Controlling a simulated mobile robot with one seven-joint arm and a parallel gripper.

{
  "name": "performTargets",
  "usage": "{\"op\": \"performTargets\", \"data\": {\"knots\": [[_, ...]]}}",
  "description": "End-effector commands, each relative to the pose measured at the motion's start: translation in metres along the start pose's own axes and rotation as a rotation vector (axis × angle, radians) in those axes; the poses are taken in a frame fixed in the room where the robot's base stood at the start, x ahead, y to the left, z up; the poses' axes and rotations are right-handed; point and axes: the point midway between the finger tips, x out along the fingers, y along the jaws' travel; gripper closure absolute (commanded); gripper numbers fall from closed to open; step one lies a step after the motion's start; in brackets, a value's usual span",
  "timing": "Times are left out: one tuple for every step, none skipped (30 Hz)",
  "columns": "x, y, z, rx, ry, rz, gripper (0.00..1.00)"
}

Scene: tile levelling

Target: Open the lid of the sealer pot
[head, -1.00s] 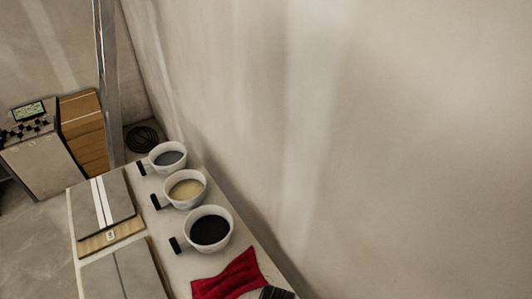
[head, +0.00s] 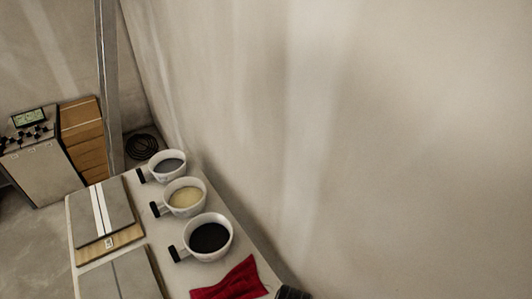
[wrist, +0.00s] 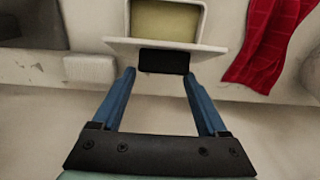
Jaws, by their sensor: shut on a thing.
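In the wrist view, the sealer pot (wrist: 166,20) appears as a squarish white container with an olive-yellow inside. Its pale lid (wrist: 122,46) shows as a thin slanted panel along the near side, with a gap through which the inside is visible. A black tab (wrist: 163,61) sticks out from the lid. My gripper (wrist: 158,73) has its two blue fingers on either side of this tab and is shut on it. The fingertips' exact contact is hard to see. I cannot make out this pot or my gripper in the head view.
A red cloth (wrist: 268,45) lies right of the pot; it also shows in the head view (head: 232,281). A pale block (wrist: 90,68) sits to the left. Three handled cups (head: 209,237) stand along the bench by the wall, beside flat tiles (head: 100,212).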

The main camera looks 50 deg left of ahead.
Motion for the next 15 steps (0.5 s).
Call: {"op": "performTargets", "data": {"knots": [[0.004, 0.009, -0.003, 0.013, -0.003, 0.019, 0.51], [0.004, 0.009, -0.004, 0.013, -0.004, 0.019, 0.50], [0.004, 0.009, -0.006, 0.013, -0.004, 0.019, 0.50], [0.004, 0.009, -0.008, 0.013, -0.004, 0.019, 0.50], [0.004, 0.009, -0.009, 0.013, -0.004, 0.019, 0.49], [0.004, 0.009, -0.011, 0.013, -0.004, 0.019, 0.49], [0.004, 0.010, -0.012, 0.012, -0.004, 0.019, 0.49], [0.004, 0.010, -0.012, 0.012, -0.005, 0.019, 0.48], [0.004, 0.010, -0.013, 0.012, -0.005, 0.019, 0.48], [0.004, 0.010, -0.013, 0.012, -0.005, 0.019, 0.48], [0.004, 0.010, -0.013, 0.012, -0.005, 0.019, 0.48], [0.004, 0.010, -0.014, 0.012, -0.005, 0.019, 0.48], [0.005, 0.010, -0.015, 0.012, -0.004, 0.019, 0.48], [0.005, 0.010, -0.016, 0.013, -0.004, 0.019, 0.48], [0.006, 0.009, -0.017, 0.013, -0.004, 0.019, 0.48]]}}
